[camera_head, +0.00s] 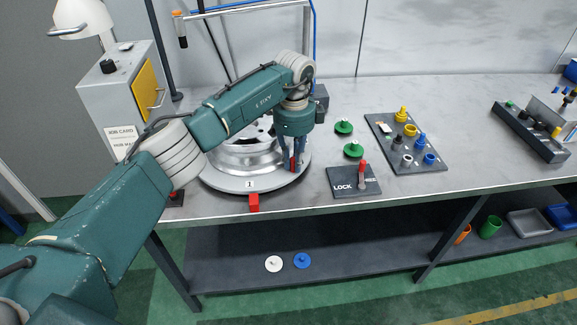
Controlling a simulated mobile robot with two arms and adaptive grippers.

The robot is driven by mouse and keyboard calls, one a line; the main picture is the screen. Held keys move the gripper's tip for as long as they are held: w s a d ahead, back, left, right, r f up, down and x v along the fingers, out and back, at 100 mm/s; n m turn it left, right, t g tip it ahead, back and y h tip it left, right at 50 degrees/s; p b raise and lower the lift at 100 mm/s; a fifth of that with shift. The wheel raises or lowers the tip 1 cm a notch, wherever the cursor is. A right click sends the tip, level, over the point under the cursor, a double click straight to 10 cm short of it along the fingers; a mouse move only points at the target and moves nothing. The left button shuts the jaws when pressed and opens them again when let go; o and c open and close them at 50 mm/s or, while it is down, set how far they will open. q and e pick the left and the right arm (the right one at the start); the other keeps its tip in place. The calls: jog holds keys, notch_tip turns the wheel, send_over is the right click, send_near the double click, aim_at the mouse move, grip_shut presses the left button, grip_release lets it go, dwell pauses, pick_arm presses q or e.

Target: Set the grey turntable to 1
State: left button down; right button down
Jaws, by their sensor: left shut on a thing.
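The grey turntable (222,181) sits at the left of the bench with a silver wheel (240,157) on it. A label "1" (250,184) on its front rim stands just above the red pointer (254,202) on the bench edge. My left gripper (293,168) points down at the turntable's right side, shut on a small red peg (292,163) near the rim. Its fingers and my arm hide part of the peg and the wheel. My right gripper is not in view.
Right of the turntable is a LOCK plate (345,187) with a red lever (362,172). Two green knobs (353,150) lie behind it. A dark board (405,145) holds yellow, grey and blue parts. A grey cabinet (125,95) stands at left. The bench between the boards is clear.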

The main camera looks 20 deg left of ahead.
pick_arm(q)
jog(key=shift+w+d+n, duration=0.25)
jog(key=shift+w+n, duration=0.05)
jog(key=shift+w, duration=0.2)
jog(key=shift+w+r, duration=0.1)
jog(key=shift+r, duration=0.05)
jog(key=c, duration=1.9)
grip_release()
jog(key=shift+c, duration=0.2)
notch_tip(320, 180, up, 12)
jog(key=shift+f, duration=0.2)
